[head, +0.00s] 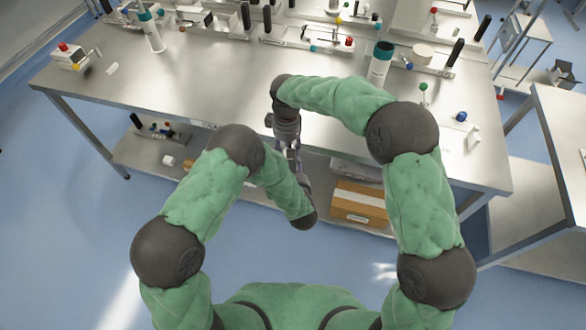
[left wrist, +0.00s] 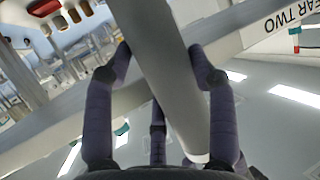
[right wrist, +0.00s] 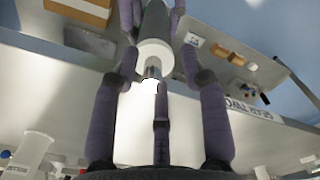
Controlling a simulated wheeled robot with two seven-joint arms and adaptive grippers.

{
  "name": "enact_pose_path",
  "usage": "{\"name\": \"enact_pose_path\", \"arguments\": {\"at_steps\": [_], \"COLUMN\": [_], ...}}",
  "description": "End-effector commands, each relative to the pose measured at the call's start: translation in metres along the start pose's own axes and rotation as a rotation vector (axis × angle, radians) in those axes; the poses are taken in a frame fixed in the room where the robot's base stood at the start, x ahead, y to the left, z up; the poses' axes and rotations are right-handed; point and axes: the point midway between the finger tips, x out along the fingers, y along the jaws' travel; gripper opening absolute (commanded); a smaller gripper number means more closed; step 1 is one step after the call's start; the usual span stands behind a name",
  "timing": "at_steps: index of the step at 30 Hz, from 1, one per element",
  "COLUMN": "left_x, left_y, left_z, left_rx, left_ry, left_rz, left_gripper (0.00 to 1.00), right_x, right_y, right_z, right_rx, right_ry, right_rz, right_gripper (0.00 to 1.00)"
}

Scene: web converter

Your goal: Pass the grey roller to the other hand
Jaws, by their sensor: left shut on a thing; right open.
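The grey roller (left wrist: 165,65) is a smooth, light grey cylinder. In the left wrist view it runs between the fingers of my left gripper (left wrist: 160,72), which is shut on it. In the head view my left gripper (head: 297,166) is in front of the bench edge, just below my right gripper (head: 287,143). The roller is mostly hidden in the head view.
The steel bench (head: 190,85) carries several fixtures at its back. A white bottle with a teal top (head: 380,65) stands on the right part. A cardboard box (head: 358,203) sits on the lower shelf (head: 145,155). Another table (head: 560,125) is at the right.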

Motion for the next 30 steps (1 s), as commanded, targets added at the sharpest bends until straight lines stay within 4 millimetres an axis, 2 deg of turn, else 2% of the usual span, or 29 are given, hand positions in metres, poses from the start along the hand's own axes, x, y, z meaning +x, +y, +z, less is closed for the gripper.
{"name": "enact_pose_path", "arguments": {"at_steps": [4, 8, 18, 22, 27, 30], "left_x": [0.0, 0.0, 0.0, 0.0, 0.0, 0.0], "left_y": [0.0, 0.0, 0.0, 0.0, 0.0, 0.0], "left_z": [-0.001, -0.001, -0.001, -0.001, -0.001, -0.001], "left_rx": [-0.001, -0.001, -0.001, -0.001, -0.001, -0.001], "left_ry": [0.002, 0.002, 0.002, 0.002, 0.002, 0.002], "left_rz": [-0.001, -0.001, -0.001, -0.001, -0.001, -0.001], "left_gripper": [0.04, 0.04, 0.04, 0.04, 0.04, 0.04], "right_x": [-0.003, -0.018, -0.083, -0.102, -0.116, -0.114], "right_y": [0.0, 0.0, 0.0, 0.0, 0.0, 0.003], "right_z": [0.0, -0.001, -0.001, -0.001, 0.0, 0.002], "right_rx": [0.0, 0.0, 0.0, 0.0, 0.0, 0.006], "right_ry": [0.001, 0.002, 0.003, 0.002, 0.0, -0.009], "right_rz": [0.001, 0.001, 0.001, 0.0, 0.0, -0.004], "right_gripper": [0.44, 0.44, 0.44, 0.44, 0.44, 0.44]}}
